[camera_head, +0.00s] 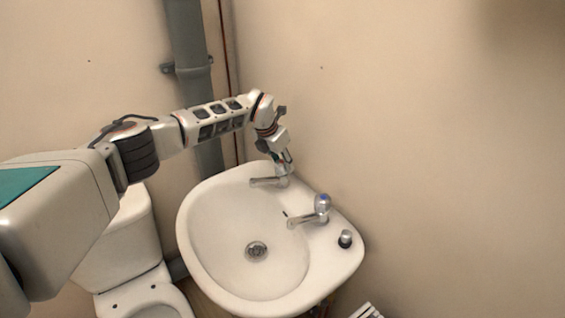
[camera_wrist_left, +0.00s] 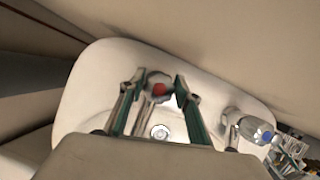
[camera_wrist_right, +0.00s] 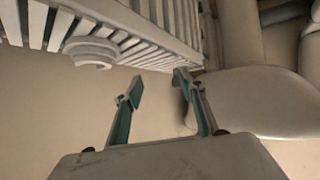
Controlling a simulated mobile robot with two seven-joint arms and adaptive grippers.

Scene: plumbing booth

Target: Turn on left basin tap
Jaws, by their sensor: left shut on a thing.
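The left basin tap (camera_head: 264,182) stands at the back left of the white basin (camera_head: 211,240). Its spout points left over the bowl. My left gripper (camera_head: 284,160) reaches down onto the top of this tap and covers its handle in the head view. In the left wrist view, the tap's red-marked top (camera_wrist_left: 158,90) sits between the two fingertips, and my left gripper is shut on it. My right gripper (camera_wrist_right: 156,88) shows only in the right wrist view, with its fingers apart and nothing between them. No water shows from the spout.
A second tap (camera_head: 320,207) with a blue-marked top stands to the right on the basin. A small dark-and-silver stopper (camera_head: 345,239) sits on the rim. A toilet (camera_head: 135,250) stands left. A white slatted radiator (camera_wrist_right: 130,35) is near my right gripper.

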